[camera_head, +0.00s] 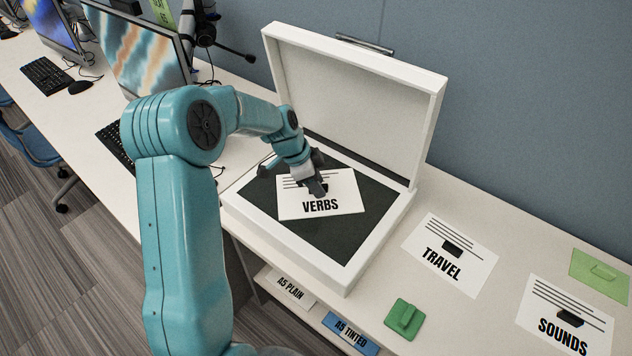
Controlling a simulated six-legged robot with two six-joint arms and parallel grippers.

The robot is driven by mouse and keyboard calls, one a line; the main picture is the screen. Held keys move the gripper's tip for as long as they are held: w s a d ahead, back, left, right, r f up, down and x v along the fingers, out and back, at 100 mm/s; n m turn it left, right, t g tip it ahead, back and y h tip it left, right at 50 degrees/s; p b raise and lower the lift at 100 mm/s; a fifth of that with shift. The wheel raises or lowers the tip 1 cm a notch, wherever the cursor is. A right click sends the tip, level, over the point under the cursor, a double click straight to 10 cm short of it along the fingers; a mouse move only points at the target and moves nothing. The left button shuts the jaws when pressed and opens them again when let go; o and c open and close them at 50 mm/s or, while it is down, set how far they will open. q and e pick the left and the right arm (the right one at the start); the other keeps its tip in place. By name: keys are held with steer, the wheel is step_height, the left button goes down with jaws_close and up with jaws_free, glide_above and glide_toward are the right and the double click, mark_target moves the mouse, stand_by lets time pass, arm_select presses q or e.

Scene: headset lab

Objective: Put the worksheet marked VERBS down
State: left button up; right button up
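The white worksheet marked VERBS (345,196) is over the dark bed of an open white case (357,262), turned slightly against its sides. My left gripper (316,186) comes down from above at the sheet's middle, and its dark fingers appear closed on the sheet's small black tab. The fingers and wrist hide part of the printed lines and most of the tab. I cannot tell whether the sheet touches the bed or is slightly above it. My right gripper is not in view.
The case's lid (350,100) stands open at the back. Worksheets marked TRAVEL (425,262) and SOUNDS (545,312) lie to the right, near a green block (404,319) and a green card (600,277). Monitors and keyboards stand left. Shelf labels read A5 PLAIN and A5 TINTED.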

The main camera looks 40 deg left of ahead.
arm_select(q)
steer(key=shift+r, duration=0.2)
steer(key=shift+a+r, duration=0.15)
steer(key=shift+r, duration=0.2)
steer(key=v, duration=1.1)
steer(key=shift+s+r, duration=0.1)
